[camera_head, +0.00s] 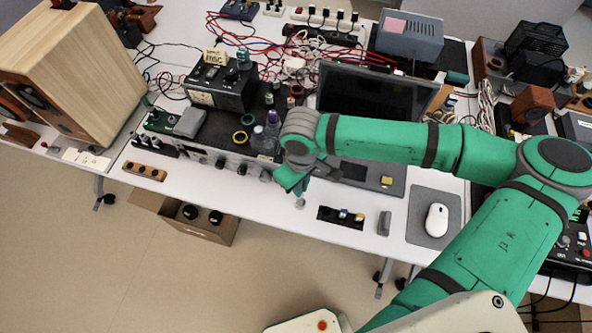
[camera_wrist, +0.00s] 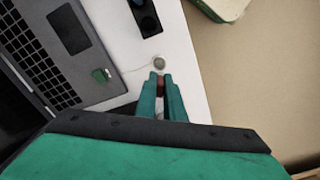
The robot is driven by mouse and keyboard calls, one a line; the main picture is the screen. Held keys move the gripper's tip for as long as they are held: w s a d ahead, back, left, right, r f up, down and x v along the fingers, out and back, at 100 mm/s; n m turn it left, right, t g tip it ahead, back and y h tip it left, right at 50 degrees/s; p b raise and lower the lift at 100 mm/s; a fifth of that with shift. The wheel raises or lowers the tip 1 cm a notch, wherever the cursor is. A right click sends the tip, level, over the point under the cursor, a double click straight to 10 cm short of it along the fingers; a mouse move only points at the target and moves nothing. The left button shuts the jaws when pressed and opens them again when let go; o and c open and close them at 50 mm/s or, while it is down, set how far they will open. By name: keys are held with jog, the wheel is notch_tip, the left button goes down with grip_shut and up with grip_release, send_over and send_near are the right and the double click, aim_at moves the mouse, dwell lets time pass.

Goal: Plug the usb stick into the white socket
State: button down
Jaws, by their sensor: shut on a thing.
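My gripper (camera_head: 298,192) hangs low over the front part of the white table. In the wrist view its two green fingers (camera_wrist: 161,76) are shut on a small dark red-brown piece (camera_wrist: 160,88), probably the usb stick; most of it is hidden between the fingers. Just beyond the fingertips is a small round whitish-grey piece (camera_wrist: 158,63) with a thin pale cord, perhaps the white socket. It also shows just below my gripper in the head view (camera_head: 300,203). I cannot tell whether the held piece touches it.
A laptop (camera_head: 352,172) lies behind the gripper, with a small yellow-green piece (camera_head: 386,180) on its corner. A black holder (camera_head: 327,214) stands to the right, near the table's front edge. A mouse (camera_head: 436,220) lies farther right. An open carton (camera_head: 219,231) is on the floor.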

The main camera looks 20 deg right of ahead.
jog(key=shift+d+f, duration=0.1)
jog(key=shift+f, duration=0.1)
jog(key=shift+f, duration=2.05)
jog(key=shift+s+d+f, duration=0.15)
jog(key=shift+s+f, duration=0.05)
jog(key=shift+f, duration=0.55)
dwell(0.3)
jog(key=shift+f, duration=0.75)
dwell(0.5)
jog(key=c, duration=1.4)
grip_release()
